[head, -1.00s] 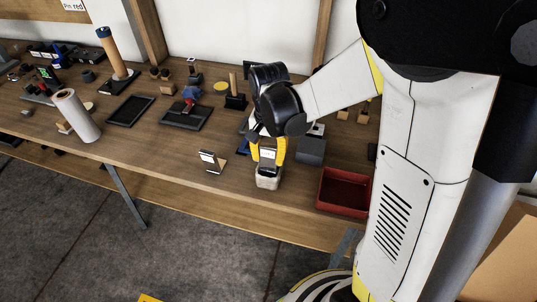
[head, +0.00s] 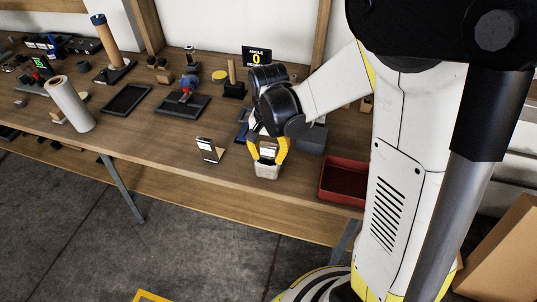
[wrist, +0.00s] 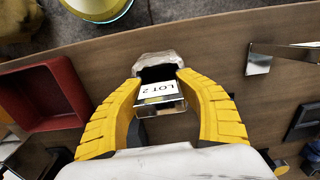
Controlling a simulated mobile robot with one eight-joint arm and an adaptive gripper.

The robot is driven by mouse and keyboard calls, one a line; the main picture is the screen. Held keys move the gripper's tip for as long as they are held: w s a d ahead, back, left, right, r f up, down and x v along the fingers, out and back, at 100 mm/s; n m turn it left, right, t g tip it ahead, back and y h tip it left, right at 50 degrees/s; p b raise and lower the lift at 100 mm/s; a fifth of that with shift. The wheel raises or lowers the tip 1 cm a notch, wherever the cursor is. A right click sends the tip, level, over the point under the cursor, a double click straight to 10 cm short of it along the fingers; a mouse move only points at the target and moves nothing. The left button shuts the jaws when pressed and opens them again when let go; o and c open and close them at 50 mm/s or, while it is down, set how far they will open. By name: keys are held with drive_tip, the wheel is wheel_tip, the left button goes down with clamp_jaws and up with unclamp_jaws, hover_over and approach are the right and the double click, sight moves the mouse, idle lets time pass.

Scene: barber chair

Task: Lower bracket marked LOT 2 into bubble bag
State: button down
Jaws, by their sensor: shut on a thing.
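The bracket, with a white LOT 2 label (wrist: 162,90), is between the two yellow fingers of my gripper (wrist: 162,82). My gripper is shut on it. The label also shows in the head view (head: 268,152). The bubble bag (wrist: 158,59) is a pale, open-topped pouch with a dark mouth, and the bracket's far end is at that mouth. I cannot tell how far the bracket is inside. In the head view the bag (head: 267,172) stands on the bench just below my gripper (head: 268,158).
A red tray (head: 343,181) is on the bench right of the bag, and a small stand with a pale plate (head: 208,148) is to its left. A grey block (head: 311,140) is behind. A black display (head: 257,57) stands at the back. Bare wood lies left of the bag.

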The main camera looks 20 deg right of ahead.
drive_tip(key=shift+s+f, duration=0.1)
drive_tip(key=shift+f, duration=0.05)
drive_tip(key=c, duration=0.8)
unclamp_jaws()
